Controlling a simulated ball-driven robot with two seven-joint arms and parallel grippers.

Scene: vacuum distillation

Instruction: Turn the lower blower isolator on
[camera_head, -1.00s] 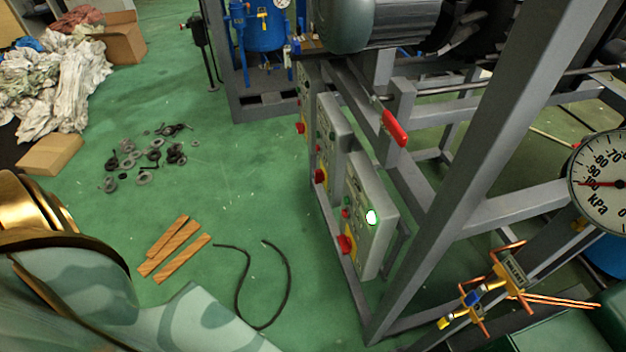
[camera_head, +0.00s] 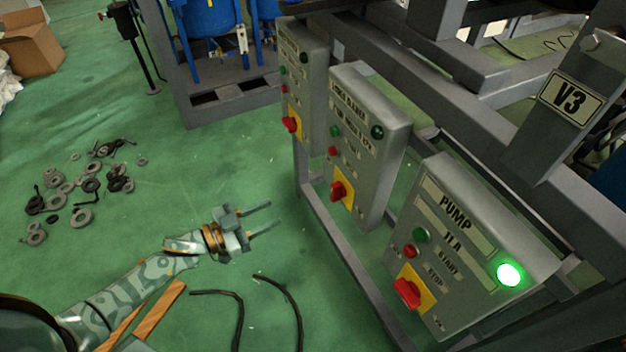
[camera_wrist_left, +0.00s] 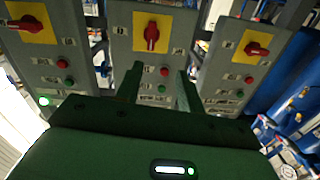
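The middle control box (camera_head: 367,140) is grey, with a small label that seems to read as the lower blower. Its isolator is a red rotary knob (camera_head: 340,190) on a yellow plate; its lamp is dark. In the left wrist view this isolator knob (camera_wrist_left: 151,35) is upper centre, seen upside down, ahead of the fingers. My left gripper (camera_head: 272,214) is open and empty, to the left of the box and apart from it. Its two fingers (camera_wrist_left: 160,88) also show in the left wrist view. My right gripper is not in view.
The pump box (camera_head: 465,235), with a lit green lamp (camera_head: 510,274), is to the right; another box (camera_head: 302,80) is behind to the left. A grey frame (camera_head: 345,265) carries them. Black cables (camera_head: 235,300) and loose metal parts (camera_head: 85,185) lie on the green floor.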

